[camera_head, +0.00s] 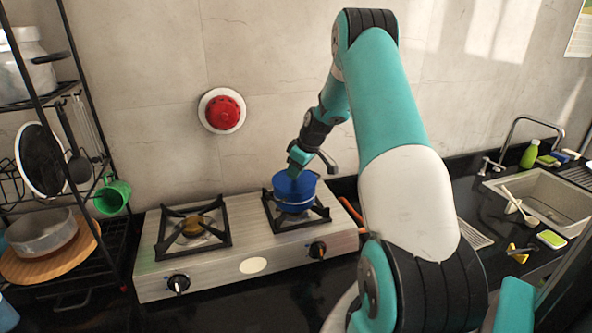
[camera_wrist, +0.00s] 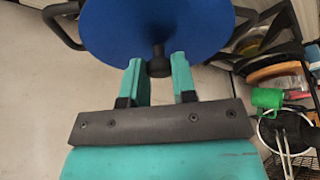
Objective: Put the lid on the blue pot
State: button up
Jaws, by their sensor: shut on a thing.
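The blue pot (camera_head: 296,203) stands on the right burner of the stove. My gripper (camera_head: 297,164) points down right over it, close to its top. In the wrist view my gripper (camera_wrist: 157,64) has its teal fingers around the dark knob of the round blue lid (camera_wrist: 155,25). It is shut on this knob. The lid covers the view of the pot from the wrist. In the head view blue lid and blue pot blend, so I cannot tell whether the lid touches the rim or sits level.
The two-burner stove (camera_head: 253,266) has an empty left burner (camera_head: 192,228). A red round object (camera_head: 222,110) is on the wall behind. A rack with a green mug (camera_head: 112,195) stands left. A sink (camera_head: 547,205) is at right. My arm hides part of the counter.

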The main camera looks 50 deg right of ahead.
jog(key=shift+f, duration=0.2)
jog(key=o, duration=1)
jog(key=shift+r, duration=0.1)
jog(key=b+v, duration=0.4)
jog(key=v, duration=1.3)
jog(key=shift+s+r+b, duration=0.1)
jog(key=shift+s+b, duration=0.1)
jog(key=shift+b, duration=0.2)
